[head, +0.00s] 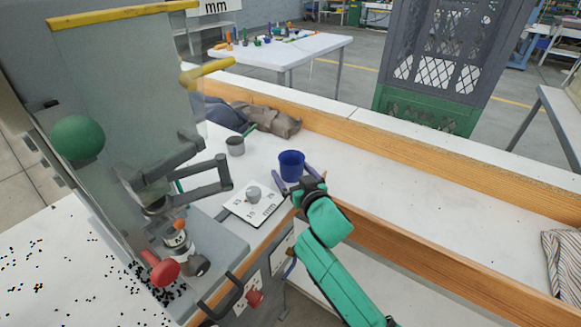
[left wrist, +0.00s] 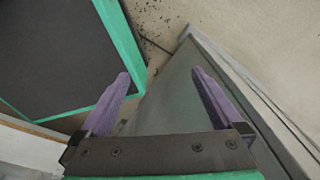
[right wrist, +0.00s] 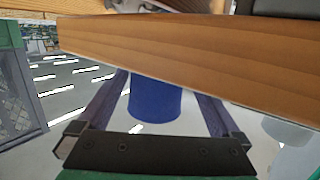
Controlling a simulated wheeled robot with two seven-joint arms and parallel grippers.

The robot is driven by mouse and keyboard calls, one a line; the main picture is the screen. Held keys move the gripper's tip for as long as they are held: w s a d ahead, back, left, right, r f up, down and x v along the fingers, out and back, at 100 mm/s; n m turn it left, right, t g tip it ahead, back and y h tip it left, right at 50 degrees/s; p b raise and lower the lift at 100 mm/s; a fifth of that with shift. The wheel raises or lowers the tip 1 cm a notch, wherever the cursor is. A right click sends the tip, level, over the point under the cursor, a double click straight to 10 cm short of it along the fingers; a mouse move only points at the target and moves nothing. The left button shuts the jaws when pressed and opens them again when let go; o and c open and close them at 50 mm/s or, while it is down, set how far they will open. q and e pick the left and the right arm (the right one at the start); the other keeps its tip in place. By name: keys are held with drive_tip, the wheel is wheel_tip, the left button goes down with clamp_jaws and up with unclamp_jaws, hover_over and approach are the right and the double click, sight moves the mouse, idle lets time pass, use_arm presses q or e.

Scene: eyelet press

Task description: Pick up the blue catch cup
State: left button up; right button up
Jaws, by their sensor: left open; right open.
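The blue catch cup (head: 291,166) stands upright on the white worktop, right of the small white plate. My right gripper (head: 297,179) is open at the cup, with its purple fingers spread to either side of the cup's near side. In the right wrist view the cup (right wrist: 155,98) shows between the two fingers (right wrist: 160,85), and a wooden board hides part of it and the fingertips. I cannot tell whether a finger touches the cup. My left gripper (left wrist: 160,76) is open and empty in its wrist view; it is not in the head view.
A wooden rail (head: 400,148) runs behind the worktop, and a wooden front edge (head: 430,258) lies near my right arm. A grey cup (head: 235,147) is farther back.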

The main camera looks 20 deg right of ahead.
sight(288, 163)
drive_tip(key=w, duration=0.5)
drive_tip(key=shift+a+f, duration=0.1)
drive_tip(key=shift+f, duration=0.2)
drive_tip(key=shift+s, duration=0.1)
drive_tip(key=c, duration=1.2)
drive_tip(key=shift+r, duration=0.15)
